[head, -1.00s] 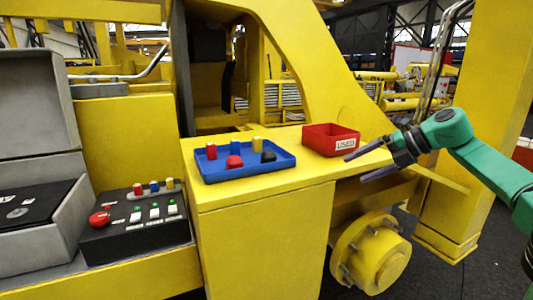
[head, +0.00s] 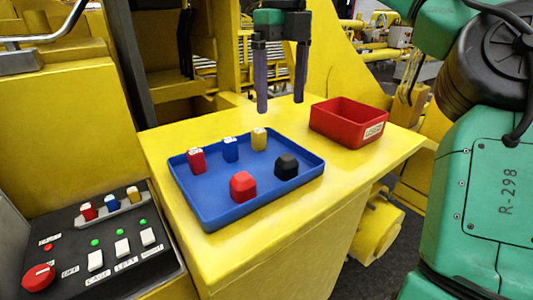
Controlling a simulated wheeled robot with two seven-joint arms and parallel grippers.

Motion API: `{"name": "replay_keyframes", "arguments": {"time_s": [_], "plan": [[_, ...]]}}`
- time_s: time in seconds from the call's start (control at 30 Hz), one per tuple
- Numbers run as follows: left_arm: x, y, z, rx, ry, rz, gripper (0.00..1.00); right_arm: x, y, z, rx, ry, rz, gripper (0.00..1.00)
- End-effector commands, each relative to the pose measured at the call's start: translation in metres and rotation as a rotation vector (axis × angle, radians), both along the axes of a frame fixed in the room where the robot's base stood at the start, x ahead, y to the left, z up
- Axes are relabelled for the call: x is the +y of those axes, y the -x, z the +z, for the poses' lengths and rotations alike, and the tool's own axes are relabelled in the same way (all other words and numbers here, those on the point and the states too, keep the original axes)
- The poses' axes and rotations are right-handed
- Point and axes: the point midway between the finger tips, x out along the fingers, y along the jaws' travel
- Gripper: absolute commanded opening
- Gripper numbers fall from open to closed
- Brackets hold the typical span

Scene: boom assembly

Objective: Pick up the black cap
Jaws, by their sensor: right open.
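The black cap (head: 286,166) sits in the right part of the blue tray (head: 215,220) in the head view. A red cap (head: 243,186) lies to its left in the same tray. My right gripper (head: 281,104) points down, with its two dark fingers apart and nothing between them. In the picture it is above the black cap, over the back edge of the yellow surface. Its fingers are clear of the cap. My left gripper does not show.
In the tray's back part stand a red (head: 196,160), a blue (head: 230,149) and a yellow piece (head: 259,139). A red bin (head: 350,121) labelled USED stands right of the tray. A control box (head: 115,240) with buttons is at the lower left.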

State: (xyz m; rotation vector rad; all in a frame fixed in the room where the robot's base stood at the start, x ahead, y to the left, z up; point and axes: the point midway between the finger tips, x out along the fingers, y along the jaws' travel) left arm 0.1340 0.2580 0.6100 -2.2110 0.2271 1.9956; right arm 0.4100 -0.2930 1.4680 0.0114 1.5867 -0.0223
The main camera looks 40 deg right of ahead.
Motion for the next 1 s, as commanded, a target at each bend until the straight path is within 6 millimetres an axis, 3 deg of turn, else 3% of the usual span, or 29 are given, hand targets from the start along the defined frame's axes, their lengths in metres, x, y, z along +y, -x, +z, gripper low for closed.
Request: {"name": "replay_keyframes", "arguments": {"time_s": [0.03,0.3,0.47,0.67,0.87,0.9,1.0], "plan": [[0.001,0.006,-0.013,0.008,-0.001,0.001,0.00,0.000,0.001,-0.018,0.002,-0.006,0.004,0.88],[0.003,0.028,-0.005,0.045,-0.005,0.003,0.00,-0.001,0.001,-0.074,-0.001,-0.006,0.003,0.88],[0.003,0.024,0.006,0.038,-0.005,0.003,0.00,-0.001,0.002,-0.093,0.000,-0.007,0.003,0.88],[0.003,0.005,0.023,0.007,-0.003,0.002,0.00,-0.002,0.002,-0.128,-0.002,-0.007,0.001,0.88],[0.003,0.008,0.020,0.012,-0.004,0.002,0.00,-0.002,0.001,-0.134,-0.004,-0.006,0.000,0.88],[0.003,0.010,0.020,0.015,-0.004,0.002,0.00,-0.002,0.001,-0.134,-0.004,-0.006,0.000,0.80],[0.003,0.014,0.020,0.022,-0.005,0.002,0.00,-0.002,0.001,-0.134,-0.004,-0.006,0.000,0.42]]}}
